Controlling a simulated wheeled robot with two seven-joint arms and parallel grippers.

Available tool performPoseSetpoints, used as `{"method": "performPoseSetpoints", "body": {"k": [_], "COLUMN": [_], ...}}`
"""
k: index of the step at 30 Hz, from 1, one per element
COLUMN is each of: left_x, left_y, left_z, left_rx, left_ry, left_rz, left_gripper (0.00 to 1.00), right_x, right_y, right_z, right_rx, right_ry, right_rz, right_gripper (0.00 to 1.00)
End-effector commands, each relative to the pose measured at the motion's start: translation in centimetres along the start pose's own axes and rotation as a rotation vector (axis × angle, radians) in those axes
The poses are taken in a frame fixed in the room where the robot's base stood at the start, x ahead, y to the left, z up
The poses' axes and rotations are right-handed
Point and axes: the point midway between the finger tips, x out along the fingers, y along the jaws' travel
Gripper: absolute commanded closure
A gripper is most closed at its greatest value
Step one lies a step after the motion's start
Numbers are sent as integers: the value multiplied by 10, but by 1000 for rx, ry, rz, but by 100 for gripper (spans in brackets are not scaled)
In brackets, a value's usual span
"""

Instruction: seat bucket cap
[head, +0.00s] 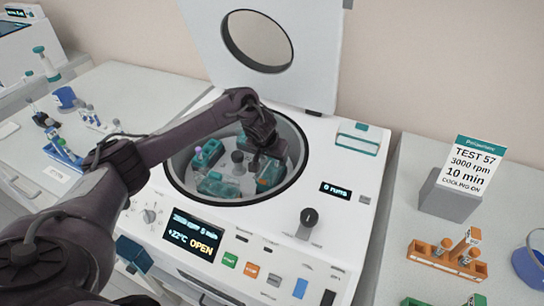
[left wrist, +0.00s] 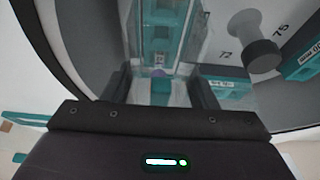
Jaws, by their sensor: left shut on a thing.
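The centrifuge (head: 340,225) stands with its lid (head: 300,60) up and its bowl open. Inside the bowl, teal buckets sit around a grey hub (head: 237,157): a left bucket (head: 207,153), a front bucket (head: 216,186) and a right bucket (head: 270,176). My left gripper (head: 262,158) is in the bowl's right part, above the right bucket. In the left wrist view its fingers (left wrist: 161,88) are shut on a clear bucket cap (left wrist: 158,91), with a teal bucket (left wrist: 160,30) beyond. Whether the cap touches the bucket cannot be told. My right gripper is not in view.
The bowl wall (head: 303,155) is close to my left gripper. A teal and white holder (head: 359,139) lies on the centrifuge top at right. An orange rack (head: 447,260) and a grey sign block (head: 448,195) stand on the right bench; a blue rack (head: 66,155) stands on the left one.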

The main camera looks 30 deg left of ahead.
Motion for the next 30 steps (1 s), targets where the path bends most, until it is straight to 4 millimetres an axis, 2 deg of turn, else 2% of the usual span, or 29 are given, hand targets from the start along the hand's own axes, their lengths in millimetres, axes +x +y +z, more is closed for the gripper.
{"method": "performPoseSetpoints", "body": {"k": [14, 30], "left_x": [16, 19], "left_y": [0, 0], "left_z": [7, 8], "left_rx": [-1, 0], "left_ry": [-1, 0], "left_rz": [0, 0], "left_gripper": [70, 70], "right_x": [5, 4], "right_y": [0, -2], "right_z": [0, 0], "right_rx": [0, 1], "right_ry": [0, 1], "right_rz": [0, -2], "right_gripper": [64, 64]}}
